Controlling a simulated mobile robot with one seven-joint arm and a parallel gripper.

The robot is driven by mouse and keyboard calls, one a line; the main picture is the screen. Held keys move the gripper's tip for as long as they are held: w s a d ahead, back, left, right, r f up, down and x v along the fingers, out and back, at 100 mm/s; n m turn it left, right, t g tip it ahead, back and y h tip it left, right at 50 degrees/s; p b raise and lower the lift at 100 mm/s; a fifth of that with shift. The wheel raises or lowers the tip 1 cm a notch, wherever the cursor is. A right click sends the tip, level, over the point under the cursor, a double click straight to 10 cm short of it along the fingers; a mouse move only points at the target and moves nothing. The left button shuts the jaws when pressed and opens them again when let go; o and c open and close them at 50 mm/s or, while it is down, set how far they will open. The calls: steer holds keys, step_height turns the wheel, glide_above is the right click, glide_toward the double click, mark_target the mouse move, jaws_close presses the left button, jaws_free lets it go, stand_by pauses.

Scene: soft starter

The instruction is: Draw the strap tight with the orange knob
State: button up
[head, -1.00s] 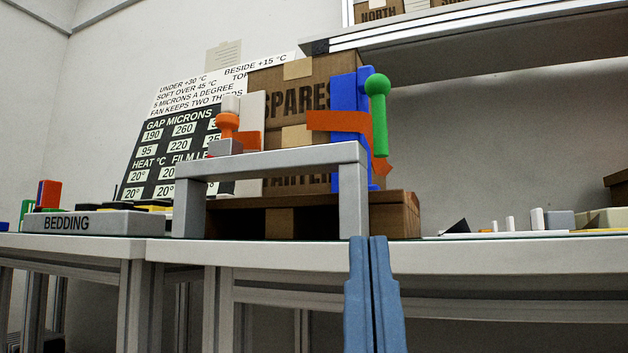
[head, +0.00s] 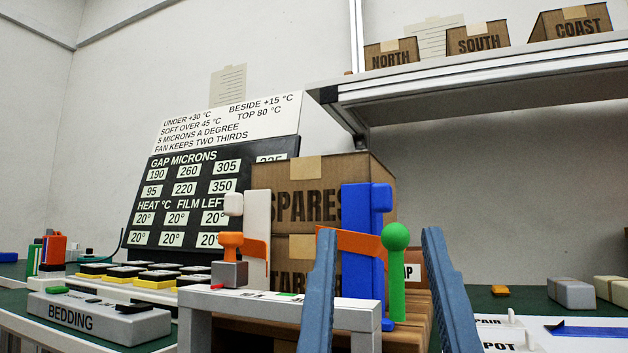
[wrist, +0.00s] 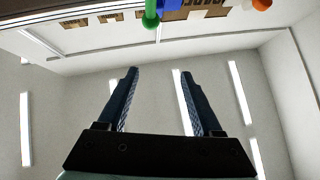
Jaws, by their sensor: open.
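The orange knob (head: 230,244) sits on a small grey block (head: 229,274) at the left end of a grey bench-like stand (head: 290,306). An orange strap shows in two pieces: a short one (head: 255,250) by a white post (head: 257,225), and a longer one (head: 352,241) across a blue upright (head: 360,230). A green lever with a ball top (head: 395,238) stands right of the blue upright. My gripper (head: 380,240) is open and empty, its blue fingers upright in front of the stand's right end. In the wrist view, the knob (wrist: 262,4) is at the top edge.
Cardboard boxes (head: 320,182) stand behind the stand. A grey BEDDING tray (head: 100,318) is at the left. A shelf (head: 470,68) overhangs at the upper right. Small blocks (head: 570,292) lie on the right of the table.

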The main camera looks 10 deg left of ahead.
mark_target(232, 236)
steer(key=w+a+r+m+g+y+p, duration=0.1)
steer(key=w+r+y+p, duration=0.15)
steer(key=r+p, duration=0.65)
steer(key=w+a+r+g+y+p, duration=0.2)
steer(key=w+r+p, duration=0.2)
steer(key=r+p, duration=0.5)
steer(key=w+a+f+m+g+y+p, duration=0.6)
steer(key=f+m+p, duration=0.55)
steer(key=p, duration=1.15)
steer(key=s+f+m+g+h+p, duration=0.15)
steer(key=s+m+p, duration=0.25)
steer(key=m+p, duration=0.4)
steer(key=s+f+m+g+p, duration=0.1)
steer(key=s+f+m+p, duration=0.3)
steer(key=m, duration=0.6)
steer(key=shift+n, duration=0.25)
steer(key=x, duration=0.7)
steer(key=p+x, duration=0.1)
steer(key=x, duration=0.5)
steer(key=shift+w+a+r+p, duration=0.25)
steer(key=shift+a+p, duration=0.05)
steer(key=shift+a, duration=0.1)
